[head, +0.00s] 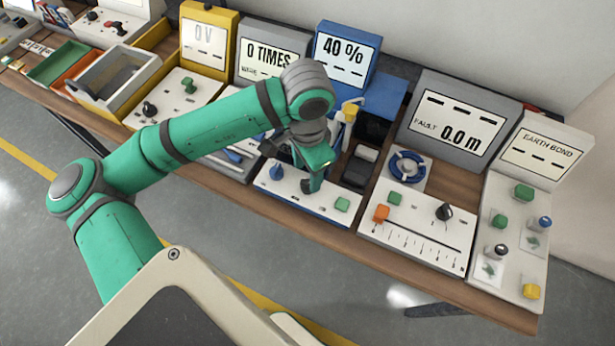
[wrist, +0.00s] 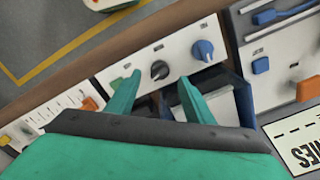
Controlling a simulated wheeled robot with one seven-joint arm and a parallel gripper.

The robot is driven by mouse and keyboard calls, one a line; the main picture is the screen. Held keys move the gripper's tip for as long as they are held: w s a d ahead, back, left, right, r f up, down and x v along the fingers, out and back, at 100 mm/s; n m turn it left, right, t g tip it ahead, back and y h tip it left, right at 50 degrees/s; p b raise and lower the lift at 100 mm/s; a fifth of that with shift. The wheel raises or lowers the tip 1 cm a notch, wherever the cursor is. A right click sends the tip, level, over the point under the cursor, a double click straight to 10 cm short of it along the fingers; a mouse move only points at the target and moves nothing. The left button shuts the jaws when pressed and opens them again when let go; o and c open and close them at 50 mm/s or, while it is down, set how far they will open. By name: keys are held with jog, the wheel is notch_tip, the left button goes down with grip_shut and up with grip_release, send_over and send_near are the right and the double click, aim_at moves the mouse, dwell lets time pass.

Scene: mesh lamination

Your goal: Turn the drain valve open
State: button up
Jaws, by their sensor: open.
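A white control panel (head: 305,199) stands below the 40 % display (head: 346,54). In the wrist view it carries a dark round knob (wrist: 160,70), a blue knob (wrist: 203,50) and a green button (wrist: 119,82). The labels are too small to read, so I cannot tell which knob is the drain valve. My gripper (wrist: 158,80) is open, with the dark knob showing between its fingertips; no contact is visible.
To the right are a fault meter (head: 458,122) with an orange slider (head: 381,213) and a blue ring (head: 408,166), then an earth bond panel (head: 515,230). To the left are a counter unit (head: 266,53) and a yellow-framed meter (head: 208,40). Dark bins (head: 357,172) stand close beside my gripper.

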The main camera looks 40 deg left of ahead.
aim_at(307, 182)
notch_tip(307, 182, up, 6)
jog(key=shift+w+f, duration=0.1)
jog(key=shift+f, duration=0.15)
jog(key=shift+w, duration=0.1)
jog(key=shift+a, duration=0.1)
dwell(0.3)
